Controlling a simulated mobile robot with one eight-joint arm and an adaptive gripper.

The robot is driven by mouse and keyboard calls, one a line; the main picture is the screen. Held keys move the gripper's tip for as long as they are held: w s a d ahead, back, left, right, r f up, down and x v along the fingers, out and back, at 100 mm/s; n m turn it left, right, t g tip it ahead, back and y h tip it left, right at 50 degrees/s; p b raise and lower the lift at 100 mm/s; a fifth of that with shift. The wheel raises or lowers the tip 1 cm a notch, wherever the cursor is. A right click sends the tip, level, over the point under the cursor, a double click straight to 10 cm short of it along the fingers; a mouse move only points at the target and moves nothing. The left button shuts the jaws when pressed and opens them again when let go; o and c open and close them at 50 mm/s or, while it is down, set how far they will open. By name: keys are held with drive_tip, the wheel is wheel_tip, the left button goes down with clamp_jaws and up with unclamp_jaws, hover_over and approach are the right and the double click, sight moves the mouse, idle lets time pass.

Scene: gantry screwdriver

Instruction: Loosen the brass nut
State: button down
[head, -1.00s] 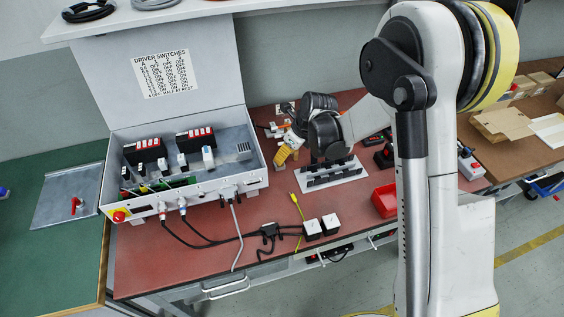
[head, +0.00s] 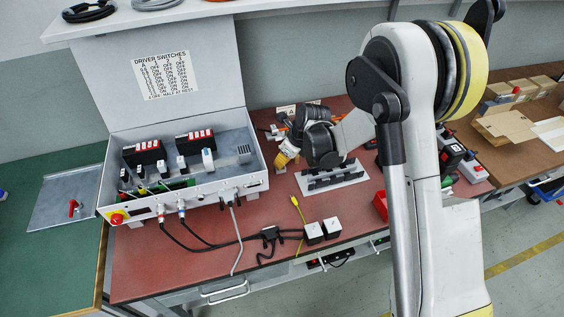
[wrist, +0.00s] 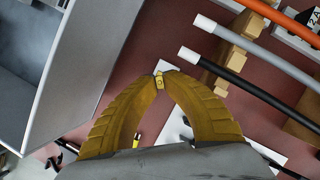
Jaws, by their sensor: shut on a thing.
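My gripper (head: 283,158) has yellow fingers and is low over the red bench, just right of the open grey box. In the wrist view its curved fingers (wrist: 159,76) meet at the tips, shut on a small yellow, brass-like piece (wrist: 159,82) with a dark spot. I cannot tell for sure whether this piece is the brass nut. What lies right under the tips is mostly hidden by the fingers. In the head view the piece is too small to make out.
The grey box (head: 248,182) has an open lid and circuitry inside. In the wrist view, a black rod (wrist: 238,76) and a grey rod (wrist: 262,54) with white ends lie across wooden blocks (wrist: 234,46), close right of the tips. A white rack (head: 335,178) stands beside my gripper.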

drive_tip(key=shift+n, duration=0.3)
drive_tip(key=shift+d+f+n+g+y+b, duration=0.15)
drive_tip(key=shift+n+g, duration=0.4)
drive_tip(key=shift+n, duration=0.8)
drive_tip(key=shift+a+r+n+g+y+b, duration=0.1)
drive_tip(key=shift+n+g+y+b, duration=0.3)
drive_tip(key=shift+n, duration=0.95)
drive_tip(key=shift+g, duration=0.25)
drive_tip(key=c, duration=1.4)
unclamp_jaws()
drive_tip(key=shift+d, duration=0.1)
drive_tip(key=shift+w, duration=0.1)
